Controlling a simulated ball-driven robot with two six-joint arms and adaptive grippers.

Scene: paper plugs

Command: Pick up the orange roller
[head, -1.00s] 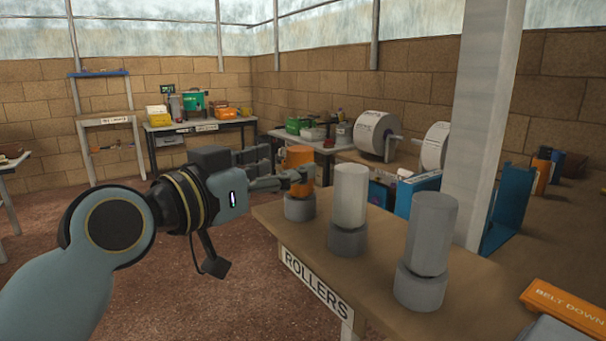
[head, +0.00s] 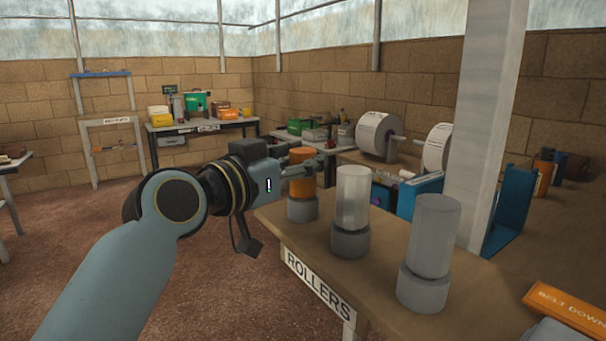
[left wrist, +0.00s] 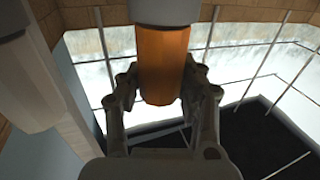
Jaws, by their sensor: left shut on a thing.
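The orange roller (head: 301,184) stands upright in its grey round holder (head: 302,208) at the far end of the bench marked ROLLERS. In the left wrist view the roller (left wrist: 162,62) is between the two fingers, which press on its sides. My left gripper (head: 308,166) reaches in from the left and is shut on the roller near its upper part. The gripper's fingers and their grip also show in the left wrist view (left wrist: 162,92). A finger hides part of the roller in the head view. My right gripper is not in view.
A white roller (head: 352,197) and a grey roller (head: 433,236) stand in grey holders nearer on the same bench. A pale post (head: 487,120) rises behind them. An orange BELT DOWN sign (head: 565,306) lies at the lower right. Open floor is left of the bench.

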